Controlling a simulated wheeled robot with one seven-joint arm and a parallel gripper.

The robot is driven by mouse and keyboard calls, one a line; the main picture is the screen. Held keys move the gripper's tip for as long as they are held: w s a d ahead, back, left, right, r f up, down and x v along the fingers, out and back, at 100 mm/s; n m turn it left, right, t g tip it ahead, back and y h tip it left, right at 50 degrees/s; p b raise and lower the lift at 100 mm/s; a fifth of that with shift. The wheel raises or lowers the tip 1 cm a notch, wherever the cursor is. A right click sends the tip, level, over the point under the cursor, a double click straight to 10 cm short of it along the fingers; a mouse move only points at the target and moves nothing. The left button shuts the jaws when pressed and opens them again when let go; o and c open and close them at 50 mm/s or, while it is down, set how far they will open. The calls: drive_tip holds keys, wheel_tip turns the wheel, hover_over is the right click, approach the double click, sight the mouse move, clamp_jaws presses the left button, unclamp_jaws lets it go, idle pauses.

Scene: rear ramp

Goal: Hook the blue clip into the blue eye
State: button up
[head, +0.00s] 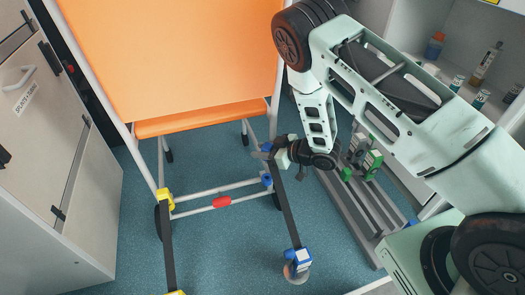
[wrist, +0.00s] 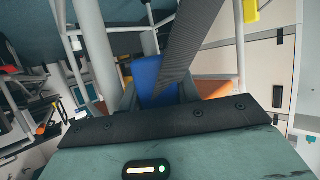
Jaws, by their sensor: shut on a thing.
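My gripper (head: 275,152) is shut on the blue clip (head: 266,147), beside the right leg of the orange chair's frame. The clip also shows as a blue block (wrist: 148,76) between the jaws in the wrist view; its hook end is hidden. A dark strap (head: 286,212) runs from the clip down to a blue and white floor fitting (head: 301,259). The blue eye (head: 267,180) sits low on the right of the frame, a little below the clip and apart from it in the head view.
The orange chair (head: 190,55) stands on the blue floor. A yellow fitting (head: 165,198) with its own strap is at its left. A red piece (head: 222,201) is on the lower crossbar. Grey rails (head: 350,205) lie at right; a cabinet (head: 60,150) stands at left.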

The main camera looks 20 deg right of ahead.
drive_tip(key=shift+r, duration=0.1)
drive_tip(key=shift+d+f+b, duration=0.1)
drive_tip(key=shift+f+b, duration=1.4)
drive_tip(key=shift+f, duration=1.5)
drive_tip(key=shift+p, duration=0.65)
drive_tip(key=shift+f+b, duration=1)
drive_tip(key=shift+f, duration=0.75)
drive_tip(key=o, duration=1.2)
drive_tip(key=shift+c, duration=0.2)
drive_tip(key=shift+d+r, duration=0.1)
drive_tip(key=shift+d, duration=0.05)
